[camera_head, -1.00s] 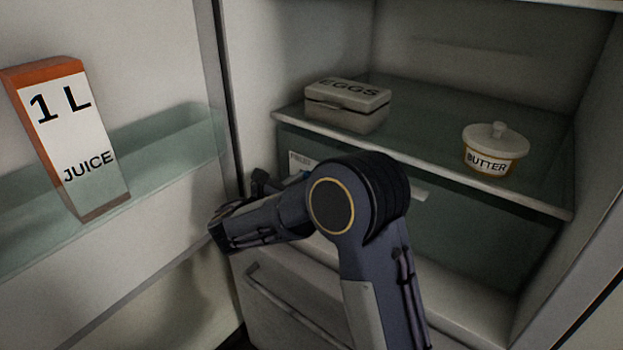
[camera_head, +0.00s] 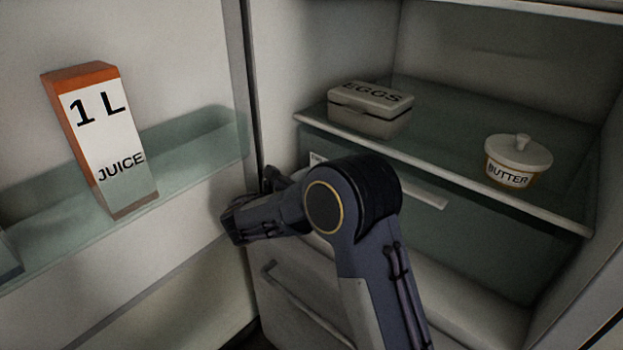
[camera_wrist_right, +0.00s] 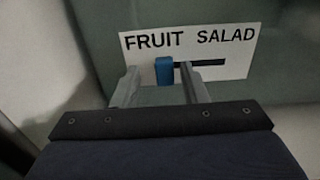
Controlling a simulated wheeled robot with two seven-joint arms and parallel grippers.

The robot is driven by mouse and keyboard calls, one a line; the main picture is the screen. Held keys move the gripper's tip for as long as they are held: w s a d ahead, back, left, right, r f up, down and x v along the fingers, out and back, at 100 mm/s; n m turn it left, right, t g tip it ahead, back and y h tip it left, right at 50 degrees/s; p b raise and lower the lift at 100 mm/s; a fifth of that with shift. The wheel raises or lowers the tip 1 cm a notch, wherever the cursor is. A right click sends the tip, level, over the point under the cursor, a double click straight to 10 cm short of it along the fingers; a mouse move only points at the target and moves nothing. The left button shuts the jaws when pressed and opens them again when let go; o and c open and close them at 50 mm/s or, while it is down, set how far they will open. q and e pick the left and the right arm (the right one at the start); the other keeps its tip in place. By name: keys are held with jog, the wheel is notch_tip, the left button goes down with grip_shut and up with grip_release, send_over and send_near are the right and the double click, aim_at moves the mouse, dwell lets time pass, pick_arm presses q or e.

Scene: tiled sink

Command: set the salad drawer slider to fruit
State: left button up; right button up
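In the right wrist view a white label (camera_wrist_right: 240,68) reading FRUIT SALAD is on the greenish salad drawer front (camera_wrist_right: 290,80). A blue slider knob (camera_wrist_right: 164,71) sits at the left end of its dark slot, under FRUIT; the slot shows empty to its right. My right gripper (camera_wrist_right: 160,78) has a finger on each side of the knob. A gap shows at the left finger; the right finger is close beside the knob, contact unclear. In the head view the right gripper (camera_head: 268,182) is partly hidden by its arm, and the knob is hidden. My left gripper is out of view.
Above the salad drawer (camera_head: 455,235), a glass shelf (camera_head: 440,135) holds an egg box (camera_head: 370,110) and a butter dish (camera_head: 517,160). The open door at left holds a juice carton (camera_head: 110,140) in its rack. A lower drawer (camera_head: 290,300) is below.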

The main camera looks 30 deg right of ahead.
jog(key=p+v, duration=0.1)
jog(key=v, duration=0.6)
jog(key=shift+a, duration=0.4)
jog(key=shift+s, duration=0.1)
